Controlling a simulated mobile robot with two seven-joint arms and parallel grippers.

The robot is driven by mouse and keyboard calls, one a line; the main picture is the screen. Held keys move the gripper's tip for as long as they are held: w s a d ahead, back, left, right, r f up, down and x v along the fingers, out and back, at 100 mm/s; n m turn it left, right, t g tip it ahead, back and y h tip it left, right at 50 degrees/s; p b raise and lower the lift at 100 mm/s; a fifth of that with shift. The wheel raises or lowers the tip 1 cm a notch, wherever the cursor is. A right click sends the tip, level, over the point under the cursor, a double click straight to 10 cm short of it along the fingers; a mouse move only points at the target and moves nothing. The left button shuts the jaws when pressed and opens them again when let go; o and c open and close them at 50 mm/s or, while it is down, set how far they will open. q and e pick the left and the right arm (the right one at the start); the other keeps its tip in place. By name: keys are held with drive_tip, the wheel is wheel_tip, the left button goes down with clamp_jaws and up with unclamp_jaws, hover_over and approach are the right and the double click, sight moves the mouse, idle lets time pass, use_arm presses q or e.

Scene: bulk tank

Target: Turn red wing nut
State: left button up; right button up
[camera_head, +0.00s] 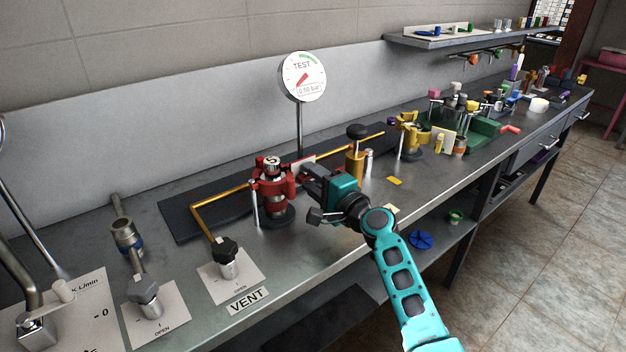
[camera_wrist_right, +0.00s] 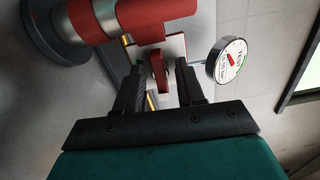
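The red wing nut (camera_wrist_right: 158,68) shows in the right wrist view as a small upright red piece on the side of a red clamp body (camera_wrist_right: 155,12). In the head view this red clamp (camera_head: 268,186), with a "5" on its top, stands on the bench. My right gripper (camera_head: 304,177) is close to the clamp's right side. In the right wrist view its black fingers (camera_wrist_right: 160,80) are open, one on each side of the wing nut, with gaps visible. In the head view the gripper largely hides the wing nut. My left gripper is not in view.
A test gauge (camera_head: 302,76) on a post stands behind the clamp. A brass valve with a black knob (camera_head: 356,155) stands just right of my gripper. A VENT valve (camera_head: 228,262) is at front left. More fittings and a green tray (camera_head: 470,135) lie farther right.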

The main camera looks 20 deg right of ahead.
drive_tip(key=shift+c, duration=0.4)
drive_tip(key=shift+c, duration=0.7)
clamp_jaws()
drive_tip(key=m+p, duration=0.2)
drive_tip(key=m, duration=1.5)
drive_tip(key=shift+r+p, duration=0.1)
drive_tip(key=shift+p, duration=0.3)
drive_tip(key=shift+w, duration=0.1)
